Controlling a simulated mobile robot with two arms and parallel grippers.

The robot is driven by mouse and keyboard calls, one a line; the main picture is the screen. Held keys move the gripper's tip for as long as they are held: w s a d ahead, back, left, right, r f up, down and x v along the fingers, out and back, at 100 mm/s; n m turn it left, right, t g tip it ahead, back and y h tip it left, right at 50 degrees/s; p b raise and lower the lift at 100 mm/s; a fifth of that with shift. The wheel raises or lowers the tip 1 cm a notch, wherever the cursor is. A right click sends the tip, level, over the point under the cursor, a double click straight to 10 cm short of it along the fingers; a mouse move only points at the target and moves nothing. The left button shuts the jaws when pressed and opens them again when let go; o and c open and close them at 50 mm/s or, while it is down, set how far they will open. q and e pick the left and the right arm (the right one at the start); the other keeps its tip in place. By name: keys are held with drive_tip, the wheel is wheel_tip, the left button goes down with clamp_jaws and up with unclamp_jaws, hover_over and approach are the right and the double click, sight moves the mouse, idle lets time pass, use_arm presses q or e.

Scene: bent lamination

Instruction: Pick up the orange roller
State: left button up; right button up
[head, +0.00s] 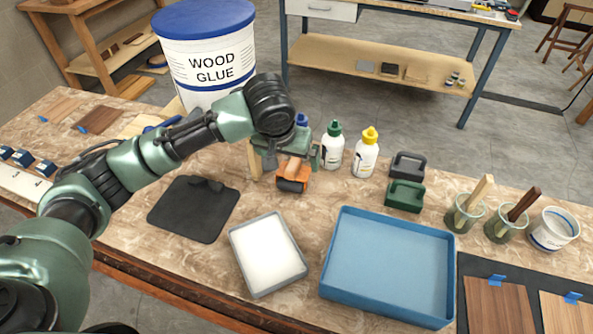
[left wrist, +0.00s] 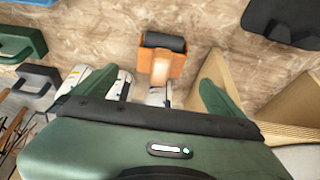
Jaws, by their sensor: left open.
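The orange roller (head: 307,180) lies on the patterned worktop just in front of my left gripper (head: 293,160) in the head view. It has an orange frame, a black cylinder and a light wooden handle. In the left wrist view the roller (left wrist: 178,64) is at top centre, its handle pointing down toward the space between my fingers. My left gripper (left wrist: 165,90) is open, with one finger to each side of the handle line. Neither finger visibly presses on the handle. The handle's far end is partly hidden by the gripper body. My right gripper is not in view.
White bottles with green (head: 332,152) and yellow (head: 365,157) caps stand close right of the gripper. A wooden piece (head: 254,163) stands close left. A blue tray (head: 440,240), a white-filled tray (head: 240,262) and a black mat (head: 185,215) lie nearer. A large glue bucket (head: 190,75) stands behind.

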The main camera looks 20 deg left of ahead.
sight(293, 163)
use_arm(q)
drive_tip(key=shift+x, duration=1.05)
drive_tip(key=x, duration=0.3)
drive_tip(key=w+p+x, duration=0.1)
drive_tip(key=x, duration=0.2)
drive_tip(key=shift+r, duration=0.15)
drive_tip(key=shift+s, duration=0.1)
drive_tip(key=shift+r, duration=0.1)
drive_tip(key=c, duration=1.6)
wheel_tip(293, 163, up, 20)
drive_tip(key=shift+b, duration=0.55)
